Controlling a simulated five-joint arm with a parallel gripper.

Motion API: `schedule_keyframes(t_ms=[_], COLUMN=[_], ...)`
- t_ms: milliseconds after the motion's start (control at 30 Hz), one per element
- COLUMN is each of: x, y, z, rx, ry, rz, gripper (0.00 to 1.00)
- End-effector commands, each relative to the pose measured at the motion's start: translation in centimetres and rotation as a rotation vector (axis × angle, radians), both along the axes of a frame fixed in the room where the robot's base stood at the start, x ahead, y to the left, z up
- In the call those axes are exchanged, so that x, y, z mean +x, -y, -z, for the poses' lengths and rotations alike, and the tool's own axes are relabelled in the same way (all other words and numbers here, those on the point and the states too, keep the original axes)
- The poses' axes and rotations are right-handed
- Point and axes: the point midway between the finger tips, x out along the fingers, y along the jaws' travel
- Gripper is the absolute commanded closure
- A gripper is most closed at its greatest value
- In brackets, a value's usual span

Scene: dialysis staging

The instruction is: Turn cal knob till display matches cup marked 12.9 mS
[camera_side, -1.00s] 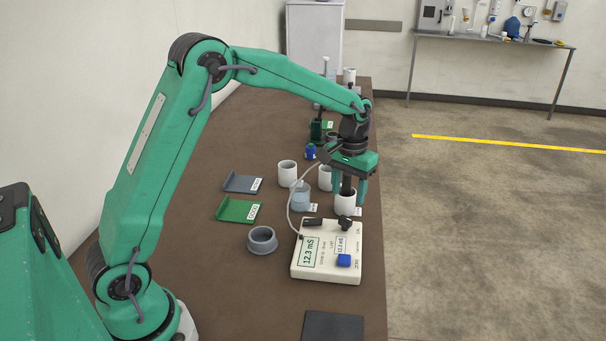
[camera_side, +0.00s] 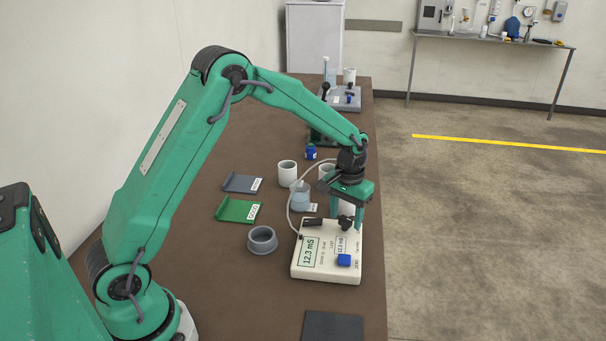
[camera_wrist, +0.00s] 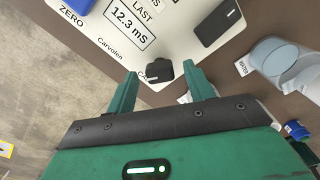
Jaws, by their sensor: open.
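The cream meter (camera_side: 318,270) lies on the brown table, and its large display (camera_side: 310,250) reads 12.3 mS. A smaller panel marked LAST (camera_wrist: 132,12) also reads 12.3 mS. The black cal knob (camera_side: 345,222) stands at the meter's far edge; it also shows in the wrist view (camera_wrist: 159,72). My gripper (camera_side: 346,217) is open and empty, its fingers pointing down. In the wrist view its fingertips (camera_wrist: 163,75) lie either side of the knob, apart from it. I cannot read a 12.9 mS mark on any cup.
A blue button (camera_side: 343,260) and a black block (camera_side: 313,222) sit on the meter. A grey tube (camera_side: 291,205) arches beside a bluish cup (camera_side: 301,197). The table's right edge is close.

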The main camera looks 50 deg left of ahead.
Motion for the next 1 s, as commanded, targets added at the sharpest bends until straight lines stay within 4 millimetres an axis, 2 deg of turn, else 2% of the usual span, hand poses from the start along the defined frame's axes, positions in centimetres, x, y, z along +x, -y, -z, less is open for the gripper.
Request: schedule_keyframes(t_ms=[100, 133, 333, 367, 667, 1000], x=[-0.01, -0.01, -0.01, -0.01, 0.0, 0.0], y=[0.0, 0.0, 0.0, 0.0, 0.01, 0.01], z=[0.0, 0.0, -0.01, -0.01, -0.03, -0.05], rx=[0.0, 0.0, 0.0, 0.0, 0.0, 0.0], ry=[0.0, 0.0, 0.0, 0.0, 0.0, 0.0], rz=[0.0, 0.0, 0.0, 0.0, 0.029, 0.2], gripper=[0.47, 0.51, 0.9, 0.92, 0.92, 0.92])
